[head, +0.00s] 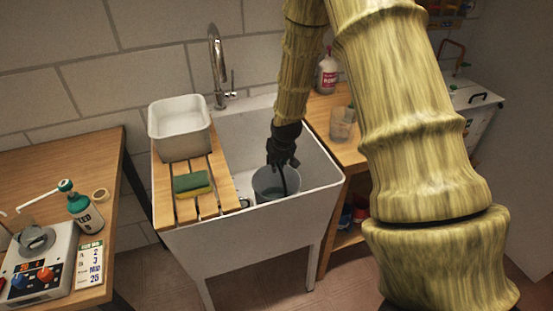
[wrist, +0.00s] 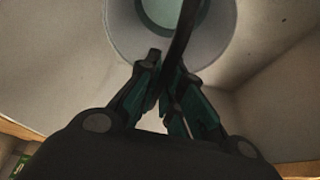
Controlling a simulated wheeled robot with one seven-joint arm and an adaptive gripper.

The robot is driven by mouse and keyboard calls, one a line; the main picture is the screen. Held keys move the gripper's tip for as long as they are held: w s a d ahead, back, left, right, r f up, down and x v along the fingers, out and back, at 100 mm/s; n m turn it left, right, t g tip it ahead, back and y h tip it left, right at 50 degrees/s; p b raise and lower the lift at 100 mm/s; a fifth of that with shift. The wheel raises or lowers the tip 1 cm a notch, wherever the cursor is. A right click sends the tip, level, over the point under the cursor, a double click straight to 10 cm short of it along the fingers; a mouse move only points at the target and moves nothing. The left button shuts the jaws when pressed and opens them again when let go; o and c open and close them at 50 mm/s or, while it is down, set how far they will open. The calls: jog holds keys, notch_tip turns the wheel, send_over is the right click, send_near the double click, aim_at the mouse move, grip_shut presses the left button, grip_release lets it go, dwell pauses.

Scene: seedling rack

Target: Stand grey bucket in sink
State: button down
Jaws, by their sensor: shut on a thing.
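The grey bucket (head: 268,186) is inside the white sink (head: 318,168), upright or nearly so, toward the front of the basin. It also shows in the wrist view (wrist: 215,42), seen from above into its round inside. My gripper (head: 283,160) points down over the bucket and is shut on its dark handle (wrist: 184,35), which stands up between the fingers (wrist: 170,95). The bucket's base is hidden by the sink's front wall, so I cannot tell whether it touches the sink floor.
A slatted wooden board (head: 220,176) spans the sink's left side, with a white tub (head: 180,143) and a green-yellow sponge (head: 191,184) on it. The tap (head: 217,62) rises behind. A clear cup (head: 342,124) and a bottle (head: 327,73) stand on the right bench.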

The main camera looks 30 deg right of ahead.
jog(key=c, duration=1.6)
grip_release()
jog(key=shift+o, duration=0.2)
jog(key=shift+r, duration=0.15)
jog(key=v, duration=1.2)
jog(key=shift+b, duration=0.45)
jog(key=shift+a, duration=0.1)
